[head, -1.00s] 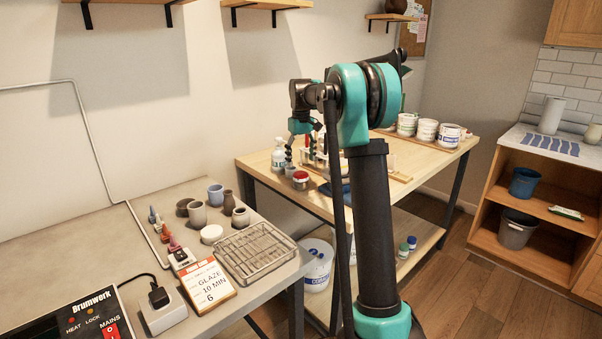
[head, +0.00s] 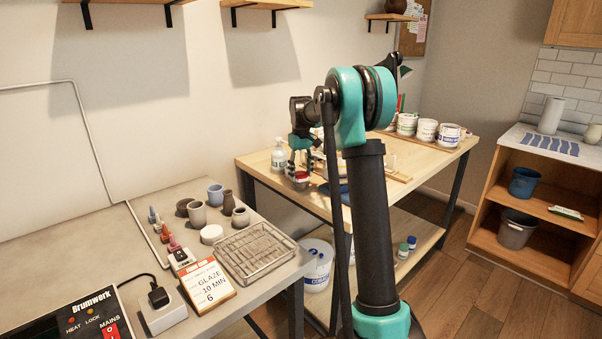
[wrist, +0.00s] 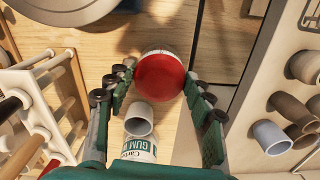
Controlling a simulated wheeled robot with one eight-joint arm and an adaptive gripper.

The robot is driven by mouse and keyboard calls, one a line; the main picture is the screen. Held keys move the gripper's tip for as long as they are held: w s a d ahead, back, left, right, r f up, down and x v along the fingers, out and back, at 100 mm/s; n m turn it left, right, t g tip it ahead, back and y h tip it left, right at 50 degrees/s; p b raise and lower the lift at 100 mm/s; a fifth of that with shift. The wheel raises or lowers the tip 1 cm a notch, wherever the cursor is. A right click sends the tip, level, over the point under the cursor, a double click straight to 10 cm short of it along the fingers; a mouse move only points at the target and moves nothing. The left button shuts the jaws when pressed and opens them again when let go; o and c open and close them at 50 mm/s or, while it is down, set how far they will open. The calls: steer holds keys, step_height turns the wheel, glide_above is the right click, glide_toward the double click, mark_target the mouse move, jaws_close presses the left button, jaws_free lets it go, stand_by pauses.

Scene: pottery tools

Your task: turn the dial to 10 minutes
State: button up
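A round red-topped thing with a white body (wrist: 160,76) stands on the wooden table; it also shows in the head view (head: 301,181). It looks like the dial timer, but I see no readable marks on it. My gripper (wrist: 159,74) points down over it, with one green finger on each side of the red top. The fingers are spread, and I cannot tell whether they touch it. In the head view my gripper (head: 300,162) is just above the red top. A card (head: 207,286) on the grey bench reads "GLAZE 10 MIN 6".
A white rack (wrist: 40,100) stands close on the left in the wrist view. A grey cup (wrist: 139,118) and a labelled jar (wrist: 138,150) are close below the red top. White tubs (head: 427,130) stand farther back on the table (head: 262,166).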

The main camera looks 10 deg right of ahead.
steer(key=c, duration=0.4)
steer(key=shift+m, duration=0.4)
steer(key=m, duration=0.5)
steer(key=shift+a, duration=0.1)
steer(key=m, duration=0.6)
steer(key=shift+m, duration=0.3)
steer(key=o, duration=1.1)
steer(key=shift+o, duration=0.2)
